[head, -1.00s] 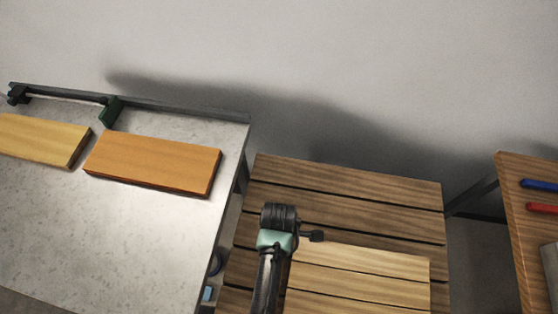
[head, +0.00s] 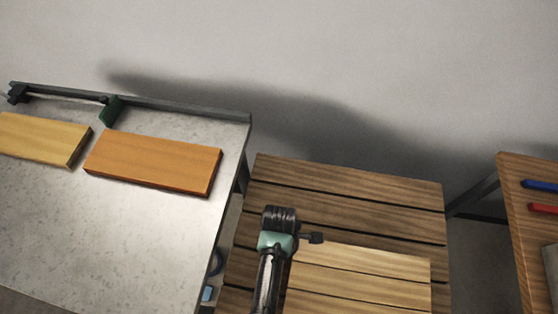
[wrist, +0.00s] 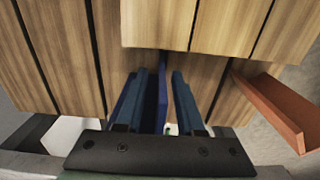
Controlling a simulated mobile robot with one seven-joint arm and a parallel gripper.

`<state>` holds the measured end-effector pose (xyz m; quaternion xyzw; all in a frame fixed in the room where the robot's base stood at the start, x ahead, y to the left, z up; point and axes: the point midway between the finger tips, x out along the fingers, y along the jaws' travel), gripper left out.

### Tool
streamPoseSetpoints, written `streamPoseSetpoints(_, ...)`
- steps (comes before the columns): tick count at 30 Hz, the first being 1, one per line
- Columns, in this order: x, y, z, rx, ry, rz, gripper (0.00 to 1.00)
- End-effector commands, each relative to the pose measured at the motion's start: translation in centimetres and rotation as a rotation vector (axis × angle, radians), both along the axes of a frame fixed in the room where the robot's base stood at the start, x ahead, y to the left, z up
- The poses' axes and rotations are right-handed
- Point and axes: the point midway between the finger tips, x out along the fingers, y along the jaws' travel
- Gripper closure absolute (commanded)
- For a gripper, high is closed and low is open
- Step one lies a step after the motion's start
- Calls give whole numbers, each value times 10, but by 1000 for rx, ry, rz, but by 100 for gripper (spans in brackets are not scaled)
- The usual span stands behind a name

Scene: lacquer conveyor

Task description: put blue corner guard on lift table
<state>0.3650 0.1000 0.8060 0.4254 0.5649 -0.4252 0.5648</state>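The blue corner guard (wrist: 163,92) is in the wrist view as a thin upright blue strip between my fingers. A bluish patch beside the left finger may be another part of it; I cannot tell. My gripper (wrist: 159,98) has its fingers apart, with a narrow gap beside the strip. The slatted wooden lift table (head: 345,190) lies under my arm in the head view, and its slats (wrist: 75,60) fill much of the wrist view. In the head view my arm hides the fingers and the guard.
Pale boards (head: 365,262) lie on the table, close beyond my fingers. A red-orange corner guard (wrist: 272,108) is at the table's right edge in the wrist view. The grey conveyor (head: 110,230) bears yellow (head: 40,138) and orange boards (head: 155,162). Another wooden table (head: 518,215) stands right.

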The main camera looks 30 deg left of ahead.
Motion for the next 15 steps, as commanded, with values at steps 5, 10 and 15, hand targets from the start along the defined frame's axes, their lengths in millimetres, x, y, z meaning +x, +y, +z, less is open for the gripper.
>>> streamPoseSetpoints(5, 1, 0, 15, 1, -2, 0, 63)
streamPoseSetpoints(10, 1, 0, 47, 1, -4, 0, 63)
streamPoseSetpoints(15, 1, 0, 83, 1, -4, -1, 63)
